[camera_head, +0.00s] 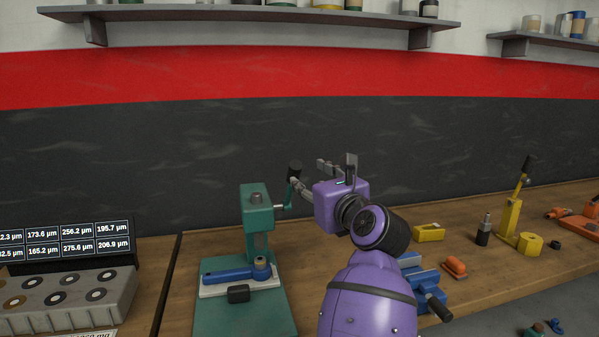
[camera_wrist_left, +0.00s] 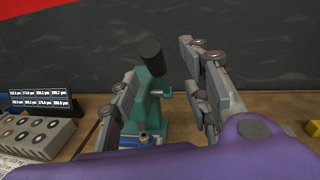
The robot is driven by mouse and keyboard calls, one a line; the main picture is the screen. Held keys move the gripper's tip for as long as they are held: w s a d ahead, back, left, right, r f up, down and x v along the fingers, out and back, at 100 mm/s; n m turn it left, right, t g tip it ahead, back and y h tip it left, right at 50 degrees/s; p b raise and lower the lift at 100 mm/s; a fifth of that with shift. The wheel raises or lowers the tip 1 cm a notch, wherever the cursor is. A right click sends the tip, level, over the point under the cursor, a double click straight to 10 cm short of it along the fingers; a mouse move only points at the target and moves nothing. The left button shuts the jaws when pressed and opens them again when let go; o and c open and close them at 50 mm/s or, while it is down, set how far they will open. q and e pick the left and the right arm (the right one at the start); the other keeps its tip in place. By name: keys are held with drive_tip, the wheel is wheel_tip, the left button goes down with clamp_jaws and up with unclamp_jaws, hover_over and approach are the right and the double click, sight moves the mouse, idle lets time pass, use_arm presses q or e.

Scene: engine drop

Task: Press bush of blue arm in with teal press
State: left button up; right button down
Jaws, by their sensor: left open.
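The teal press (camera_head: 257,222) stands on the bench, left of the middle in the head view. The blue arm (camera_head: 228,274) lies on a pale plate on the press base, with a metallic bush (camera_head: 261,262) at its right end under the ram. The press lever with its black knob (camera_head: 294,168) rises on the press's right side. My left gripper (camera_head: 335,168) is open and empty, just right of the knob. In the left wrist view the knob (camera_wrist_left: 151,57) shows between the spread fingers, apart from them as far as I can tell. My right gripper is not in view.
A grey tray of washers (camera_head: 70,300) and a dark readout display (camera_head: 66,242) stand at the left. A blue vise (camera_head: 425,280), a yellow block (camera_head: 428,233) and a yellow hand press (camera_head: 512,215) stand to the right. Shelves hang above.

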sight(298, 173)
use_arm(q)
drive_tip(key=shift+w+a+r, duration=0.1)
drive_tip(key=shift+a, duration=0.3)
drive_tip(key=shift+w+a+r, duration=0.2)
drive_tip(key=shift+w+a, duration=0.7)
drive_tip(key=shift+w, duration=0.05)
drive_tip(key=x, duration=0.3)
drive_tip(key=shift+w+d+f+p, duration=0.1)
drive_tip(key=shift+w+f+p, duration=0.1)
drive_tip(key=shift+w+p, duration=0.25)
drive_tip(key=shift+w+a, duration=0.35)
drive_tip(key=shift+w, duration=0.05)
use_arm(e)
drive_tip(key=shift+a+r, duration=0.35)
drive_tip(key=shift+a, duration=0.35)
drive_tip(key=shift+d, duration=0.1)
use_arm(q)
drive_tip(key=c, duration=1)
clamp_jaws()
